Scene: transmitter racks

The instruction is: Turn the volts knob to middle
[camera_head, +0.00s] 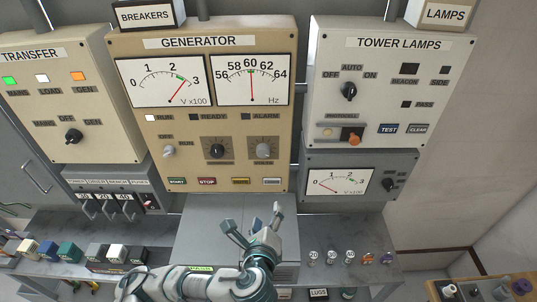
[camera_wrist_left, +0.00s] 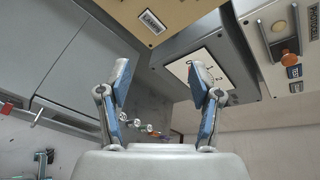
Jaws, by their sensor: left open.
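The tan generator panel (camera_head: 200,115) carries a pale grey round knob (camera_head: 263,150) on a square dial plate at its lower right. The small label under it appears to read VOLTS, but is blurred. Its exact pointer angle is too small to tell. A black knob (camera_head: 217,151) sits on a similar plate to its left. My left gripper (camera_head: 252,216) is open and empty, below the panel and in front of the grey cabinet. In the left wrist view its fingers (camera_wrist_left: 159,80) stand wide apart with nothing between them; the volts knob does not show there. My right gripper is not in view.
Two meters (camera_head: 167,82) sit atop the generator panel, with several buttons (camera_head: 240,181) along its bottom. The tower lamps panel (camera_head: 385,90) and a smaller meter box (camera_head: 345,182) stand right, the transfer panel (camera_head: 70,95) left. Small items line the grey bench (camera_head: 330,230).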

